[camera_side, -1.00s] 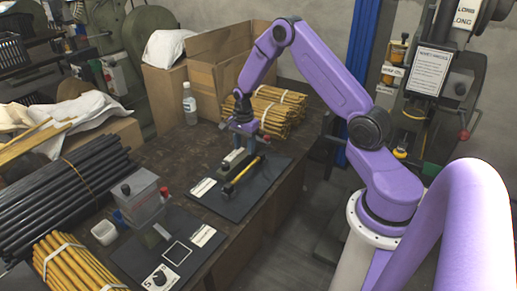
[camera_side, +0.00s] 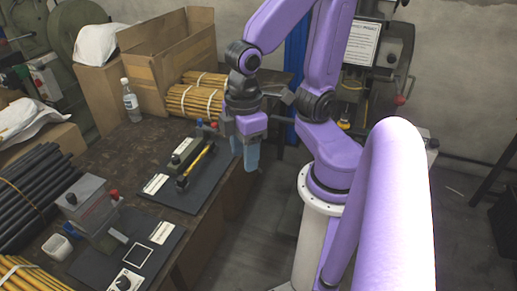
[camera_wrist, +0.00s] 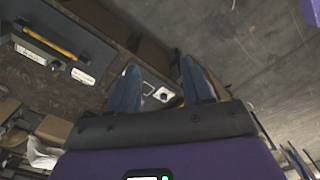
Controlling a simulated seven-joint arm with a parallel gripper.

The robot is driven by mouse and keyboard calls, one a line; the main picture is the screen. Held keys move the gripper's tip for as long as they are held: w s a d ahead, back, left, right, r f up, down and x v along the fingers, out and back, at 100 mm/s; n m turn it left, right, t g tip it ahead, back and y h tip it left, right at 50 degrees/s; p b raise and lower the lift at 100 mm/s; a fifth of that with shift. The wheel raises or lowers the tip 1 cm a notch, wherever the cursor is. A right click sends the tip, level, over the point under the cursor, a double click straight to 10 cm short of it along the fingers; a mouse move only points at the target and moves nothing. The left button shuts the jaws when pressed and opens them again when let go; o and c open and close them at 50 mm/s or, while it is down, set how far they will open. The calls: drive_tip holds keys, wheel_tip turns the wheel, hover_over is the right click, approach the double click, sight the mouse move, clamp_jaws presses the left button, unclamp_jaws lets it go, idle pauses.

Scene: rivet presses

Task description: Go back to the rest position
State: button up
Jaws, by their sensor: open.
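My gripper (camera_side: 250,150) hangs pointing down beyond the right edge of the workbench (camera_side: 150,140), above the floor and in front of my own base. Its two blue-grey fingers are apart in the wrist view (camera_wrist: 160,66), with nothing between them. A small press with a yellow bar (camera_side: 197,162) stands on a dark mat to the gripper's left, clear of it. The yellow bar also shows at the upper left of the wrist view (camera_wrist: 50,42).
Bundles of yellow rods (camera_side: 195,98) and a cardboard box (camera_side: 165,55) stand at the bench's back. A clear bottle (camera_side: 131,102) is beside them. A grey box press (camera_side: 85,200) and black rods (camera_side: 28,190) are at left. Open floor (camera_side: 245,235) lies right of the bench.

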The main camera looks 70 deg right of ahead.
drive_tip(key=s+n, duration=0.1)
drive_tip(key=s+d+n, duration=0.1)
drive_tip(key=s, duration=0.1)
drive_tip(key=shift+r, duration=0.15)
